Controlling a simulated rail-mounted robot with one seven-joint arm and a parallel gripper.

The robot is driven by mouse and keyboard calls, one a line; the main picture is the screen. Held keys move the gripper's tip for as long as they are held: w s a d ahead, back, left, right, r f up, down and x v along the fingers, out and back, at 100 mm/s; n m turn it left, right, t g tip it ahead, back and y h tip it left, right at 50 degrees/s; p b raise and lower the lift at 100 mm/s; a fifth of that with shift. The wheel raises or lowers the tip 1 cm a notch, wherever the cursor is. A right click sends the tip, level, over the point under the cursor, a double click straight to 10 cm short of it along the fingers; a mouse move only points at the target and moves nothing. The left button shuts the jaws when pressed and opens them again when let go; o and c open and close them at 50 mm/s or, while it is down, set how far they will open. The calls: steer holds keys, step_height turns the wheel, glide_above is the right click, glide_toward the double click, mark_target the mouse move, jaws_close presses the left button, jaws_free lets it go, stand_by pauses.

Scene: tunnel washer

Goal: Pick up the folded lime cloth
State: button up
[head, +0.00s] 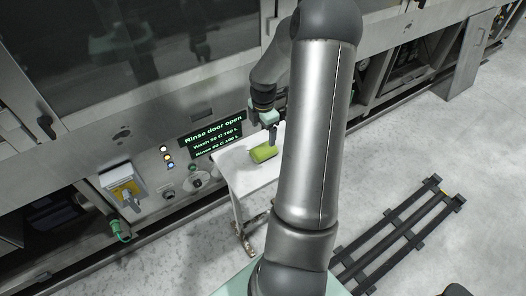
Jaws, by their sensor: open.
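The folded lime cloth (263,154) is a small green roll-like bundle. It lies on a white table (233,172) in front of the washer. My gripper (273,134) hangs just above and beside the cloth, at its right end. One dark finger shows close to the cloth; whether it touches is not clear. The gripper is open and nothing is seen held in it. My arm hides the right part of the table.
The washer's steel front (165,130) stands right behind the table. A dark rail frame (400,232) lies on the floor at right.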

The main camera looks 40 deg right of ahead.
glide_above(264, 149)
steer(key=f, duration=0.4)
steer(key=shift+s+a+f, duration=0.1)
steer(key=shift+a+f, duration=0.1)
steer(key=shift+a, duration=0.1)
steer(key=shift+d+f+p, duration=0.15)
steer(key=shift+f+p, duration=0.15)
steer(key=shift+f, duration=1)
steer(key=shift+d+f+p, duration=0.15)
steer(key=shift+f+p, duration=0.1)
steer(key=shift+f, duration=1.05)
steer(key=c, duration=1.1)
